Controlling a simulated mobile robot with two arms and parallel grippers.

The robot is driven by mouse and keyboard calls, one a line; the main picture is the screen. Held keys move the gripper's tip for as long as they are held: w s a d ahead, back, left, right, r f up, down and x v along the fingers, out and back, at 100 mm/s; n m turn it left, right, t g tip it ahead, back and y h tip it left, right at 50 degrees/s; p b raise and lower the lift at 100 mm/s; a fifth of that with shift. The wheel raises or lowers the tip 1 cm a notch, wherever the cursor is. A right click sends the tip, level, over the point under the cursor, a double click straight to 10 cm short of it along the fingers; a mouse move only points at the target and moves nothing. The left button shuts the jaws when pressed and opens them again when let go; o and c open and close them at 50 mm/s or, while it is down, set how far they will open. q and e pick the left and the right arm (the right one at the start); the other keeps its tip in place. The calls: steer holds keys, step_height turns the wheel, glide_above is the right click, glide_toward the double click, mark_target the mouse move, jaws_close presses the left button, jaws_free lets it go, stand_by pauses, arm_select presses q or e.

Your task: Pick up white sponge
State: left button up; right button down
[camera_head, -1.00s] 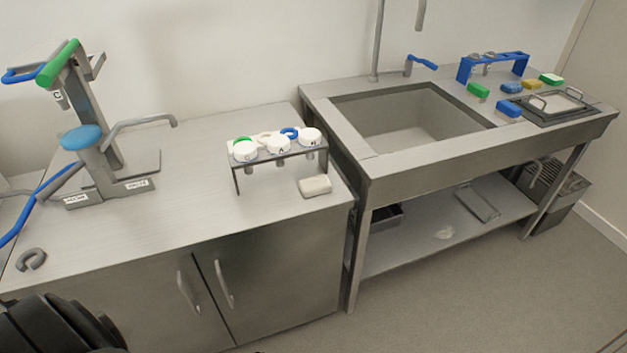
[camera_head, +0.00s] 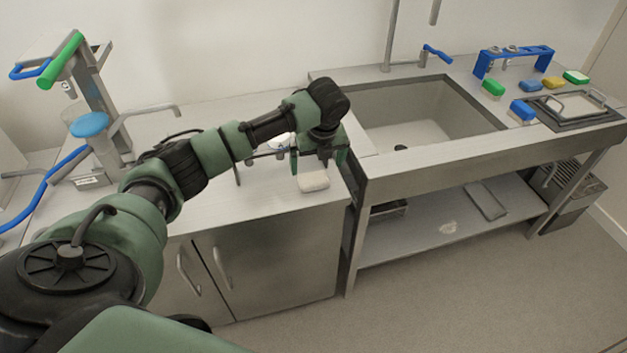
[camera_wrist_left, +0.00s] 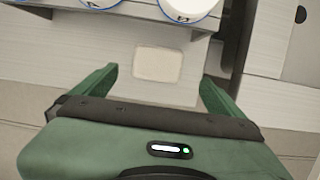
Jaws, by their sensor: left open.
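The white sponge (camera_head: 313,181) lies flat on the steel counter near its front right edge. In the left wrist view the sponge (camera_wrist_left: 158,64) lies ahead of and between the two green fingers. My left gripper (camera_head: 317,165) is open and empty, pointing down just above and behind the sponge in the head view. It also shows in the left wrist view (camera_wrist_left: 158,88), with its fingers spread wider than the sponge. I cannot tell the exact height gap. My right gripper is not in view.
A small rack with white round nozzles (camera_wrist_left: 182,8) stands just behind the sponge. A filling machine (camera_head: 95,125) stands at the counter's left. The sink (camera_head: 420,115) is to the right, with coloured sponges, including a green one (camera_head: 493,88), beyond it.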

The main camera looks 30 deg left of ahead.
mark_target(313, 177)
arm_select(q)
steer(key=shift+x, duration=0.95)
steer(key=p+x, duration=0.1)
steer(key=x, duration=0.4)
steer(key=shift+s+a, duration=0.15)
steer(key=shift+a, duration=0.05)
steer(key=shift+r, duration=0.1)
steer(key=c, duration=1.5)
steer(key=shift+r, duration=0.15)
steer(key=shift+r, duration=0.25)
steer(key=shift+r+b, duration=0.9)
steer(key=shift+r, duration=8.7)
